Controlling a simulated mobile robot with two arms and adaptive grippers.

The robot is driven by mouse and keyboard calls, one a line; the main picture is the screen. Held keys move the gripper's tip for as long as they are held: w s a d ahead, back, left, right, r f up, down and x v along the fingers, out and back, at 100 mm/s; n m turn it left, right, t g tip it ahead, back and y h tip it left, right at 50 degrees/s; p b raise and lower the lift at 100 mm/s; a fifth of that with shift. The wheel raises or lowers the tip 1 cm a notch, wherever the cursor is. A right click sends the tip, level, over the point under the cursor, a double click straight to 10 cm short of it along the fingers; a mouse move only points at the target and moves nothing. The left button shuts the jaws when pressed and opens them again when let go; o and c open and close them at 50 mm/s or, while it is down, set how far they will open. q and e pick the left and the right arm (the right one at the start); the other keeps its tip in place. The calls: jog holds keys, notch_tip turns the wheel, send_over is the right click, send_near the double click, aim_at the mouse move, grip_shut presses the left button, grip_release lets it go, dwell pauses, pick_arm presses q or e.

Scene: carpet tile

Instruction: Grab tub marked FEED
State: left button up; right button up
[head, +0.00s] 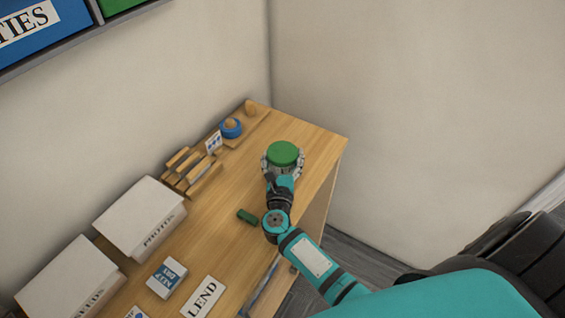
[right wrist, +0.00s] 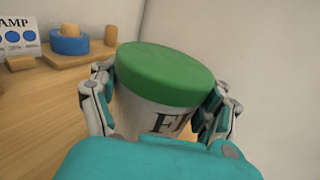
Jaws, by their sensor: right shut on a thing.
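The tub is white with a green lid and shows in the head view (head: 284,153) near the far right end of the wooden desk. In the right wrist view the tub (right wrist: 165,75) fills the middle, and part of a dark label reading "FE" shows, cut off by my gripper. My right gripper (head: 283,163) has its fingers on both sides of the tub and is shut on it. The right wrist view also shows the two fingers (right wrist: 160,105) against its sides. I cannot tell whether the tub's base touches the desk. My left gripper is not in view.
The wooden desk (head: 232,208) holds white boxes marked PHOTOS (head: 138,212) and SEEDS (head: 65,275), a wooden rack (head: 192,170), a blue ring (head: 231,129), a small green block (head: 247,216) and a LEND card (head: 203,298). Walls stand close behind and right.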

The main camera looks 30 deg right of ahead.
jog(key=c, duration=0.4)
jog(key=shift+c, duration=0.8)
jog(key=shift+w+r, duration=0.1)
jog(key=shift+r, duration=0.1)
